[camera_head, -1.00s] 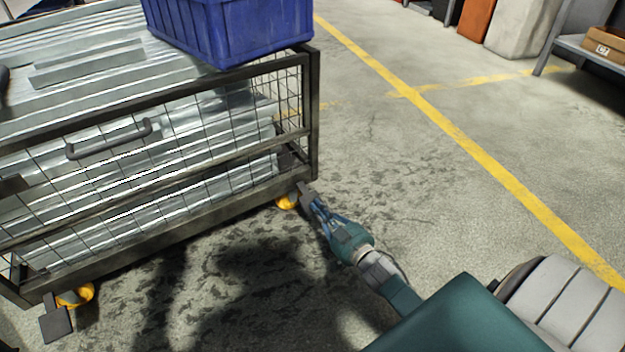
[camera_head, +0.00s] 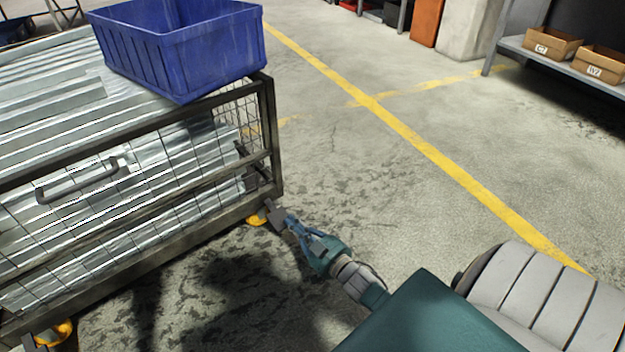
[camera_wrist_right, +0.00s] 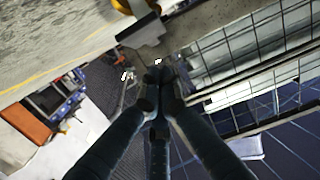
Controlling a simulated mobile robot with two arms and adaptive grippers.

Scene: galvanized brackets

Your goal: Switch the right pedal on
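The right pedal (camera_head: 276,216) is a small grey plate beside the yellow caster wheel (camera_head: 257,218) under the cart's right front corner. In the right wrist view the pedal (camera_wrist_right: 141,32) shows above the fingertips, next to the yellow wheel (camera_wrist_right: 135,7). My right gripper (camera_head: 290,222) reaches in low from the right, its tips right at the pedal in the head view; I cannot tell whether they touch it. In the wrist view the fingers (camera_wrist_right: 158,78) come together at the tips with nothing held. My left gripper is not in view.
The mesh-sided cart (camera_head: 262,140) holds galvanized profiles, with a blue bin (camera_head: 185,60) on top. Another yellow caster (camera_head: 55,333) is at lower left. The floor right of the cart is open, with yellow lines. A shelf (camera_head: 570,60) with boxes stands at upper right.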

